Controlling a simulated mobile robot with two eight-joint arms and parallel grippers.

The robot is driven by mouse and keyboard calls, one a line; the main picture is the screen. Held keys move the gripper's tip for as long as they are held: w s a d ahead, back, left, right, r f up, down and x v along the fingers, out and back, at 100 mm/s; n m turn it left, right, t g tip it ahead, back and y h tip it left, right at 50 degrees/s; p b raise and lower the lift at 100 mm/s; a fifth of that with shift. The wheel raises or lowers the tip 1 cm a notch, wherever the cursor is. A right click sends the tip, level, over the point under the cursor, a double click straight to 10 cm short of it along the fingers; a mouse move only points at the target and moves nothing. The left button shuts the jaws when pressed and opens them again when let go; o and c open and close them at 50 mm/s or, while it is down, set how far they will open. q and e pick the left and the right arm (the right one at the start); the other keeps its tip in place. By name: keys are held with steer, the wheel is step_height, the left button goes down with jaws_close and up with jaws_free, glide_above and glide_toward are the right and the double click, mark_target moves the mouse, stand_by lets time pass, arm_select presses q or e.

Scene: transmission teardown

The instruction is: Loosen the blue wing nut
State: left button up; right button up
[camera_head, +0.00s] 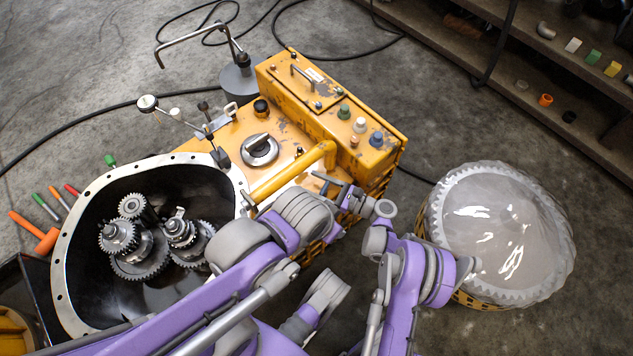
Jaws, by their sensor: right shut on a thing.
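The yellow transmission case (225,130) stands in the middle, its round open end facing the lower left with gears (140,240) inside. On the raised yellow box at its right sit a blue cap (376,139), a white cap (360,125) and a green cap (344,112). I cannot make out wings on the blue cap. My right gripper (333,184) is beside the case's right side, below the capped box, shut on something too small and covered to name. My left arm (255,262) reaches across the case's front; its gripper is hidden.
A clear, plastic-covered round bin (497,225) stands at the right. A shelf (560,70) with small coloured parts is at the upper right. Cables lie on the floor.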

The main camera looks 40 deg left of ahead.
steer(key=shift+s+d+n+g+h, duration=0.1)
steer(key=shift+s+n+g+h, duration=0.1)
steer(key=shift+n+g+h, duration=0.55)
steer(key=shift+s+d+n+g+h, duration=0.2)
steer(key=shift+n+g, duration=0.55)
steer(key=shift+g, duration=0.7)
steer(key=shift+a, duration=0.1)
steer(key=o, duration=1.4)
steer(key=shift+t, duration=0.3)
